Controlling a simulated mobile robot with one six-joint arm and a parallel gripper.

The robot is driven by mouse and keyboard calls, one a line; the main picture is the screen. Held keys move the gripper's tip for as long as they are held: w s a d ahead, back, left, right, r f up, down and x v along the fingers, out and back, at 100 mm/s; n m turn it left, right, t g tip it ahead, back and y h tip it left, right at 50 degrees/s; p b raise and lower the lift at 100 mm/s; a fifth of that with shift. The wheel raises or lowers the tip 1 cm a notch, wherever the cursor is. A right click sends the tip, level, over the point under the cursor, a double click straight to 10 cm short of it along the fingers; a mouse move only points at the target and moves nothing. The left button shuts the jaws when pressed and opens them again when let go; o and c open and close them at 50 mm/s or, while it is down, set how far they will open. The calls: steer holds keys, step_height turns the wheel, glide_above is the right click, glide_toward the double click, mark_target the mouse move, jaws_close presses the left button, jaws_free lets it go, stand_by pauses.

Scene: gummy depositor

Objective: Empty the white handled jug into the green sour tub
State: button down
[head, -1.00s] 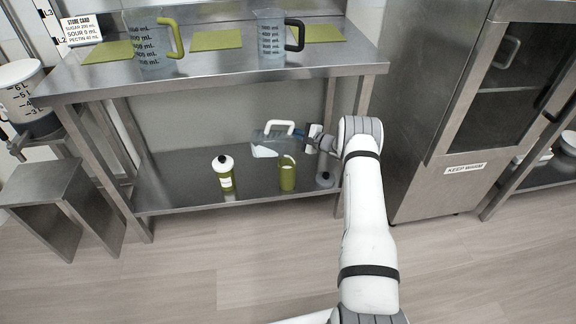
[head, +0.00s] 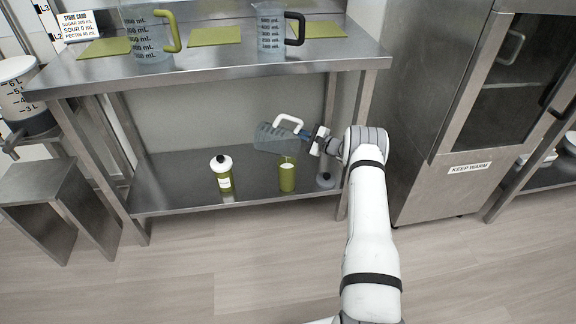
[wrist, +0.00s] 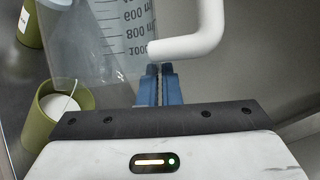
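The green tub (head: 287,177) stands upright and open on the lower shelf. Something white shows inside the tub (wrist: 60,108), with a thin pale line at its mouth. No white liquid is clearly visible in the jug.
A green bottle with a white cap (head: 222,175) stands left of the tub on the lower shelf (head: 180,190). The upper shelf (head: 215,62) is overhead, with a green-handled jug (head: 148,40) and a black-handled jug (head: 271,30). A table leg (head: 358,130) is near my arm.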

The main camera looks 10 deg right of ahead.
mark_target(301, 122)
steer(key=shift+r, duration=0.15)
steer(key=shift+r+p, duration=1.6)
steer(key=shift+r, duration=0.95)
steer(key=s+p, duration=0.5)
steer(key=s, duration=0.3)
steer(key=shift+a+p, duration=0.3)
steer(key=shift+f, duration=0.1)
